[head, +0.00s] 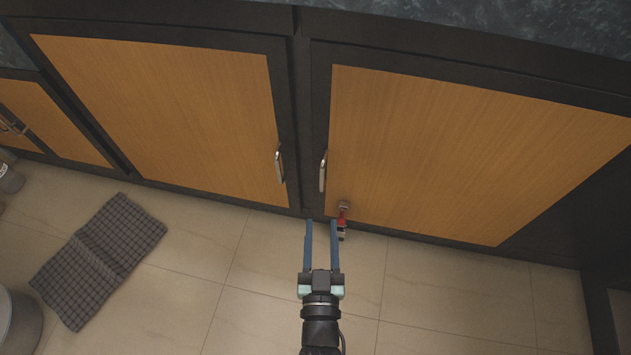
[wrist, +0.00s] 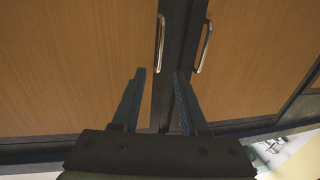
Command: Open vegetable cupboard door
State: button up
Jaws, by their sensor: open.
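Two cupboard doors with orange wood panels and dark frames stand side by side, a left door (head: 170,110) and a right door (head: 450,140). Both look shut. Each has a metal bar handle near the middle seam: the left handle (head: 279,163) and the right handle (head: 323,171). No label shows which is the vegetable cupboard. My gripper (head: 321,222) is open and empty, below the handles in the head view and apart from them. In the wrist view, two bar handles (wrist: 160,43) (wrist: 202,48) show beyond my open fingertips (wrist: 160,72).
A small red and dark item (head: 342,218) is by the right door's lower edge, close to my right finger. A dark checked cloth (head: 98,255) lies on the tiled floor (head: 440,300) at left. A round container (head: 18,325) is at the lower left. A dark countertop (head: 420,20) overhangs above.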

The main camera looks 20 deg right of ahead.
aim_at(322, 180)
jog(key=b+x, duration=0.4)
jog(key=x, duration=0.8)
jog(key=shift+w+d+r+b, duration=0.1)
jog(key=shift+w+r+b, duration=0.05)
jog(key=shift+w+b, duration=0.2)
jog(key=shift+s, duration=0.1)
grip_shut()
dwell(0.7)
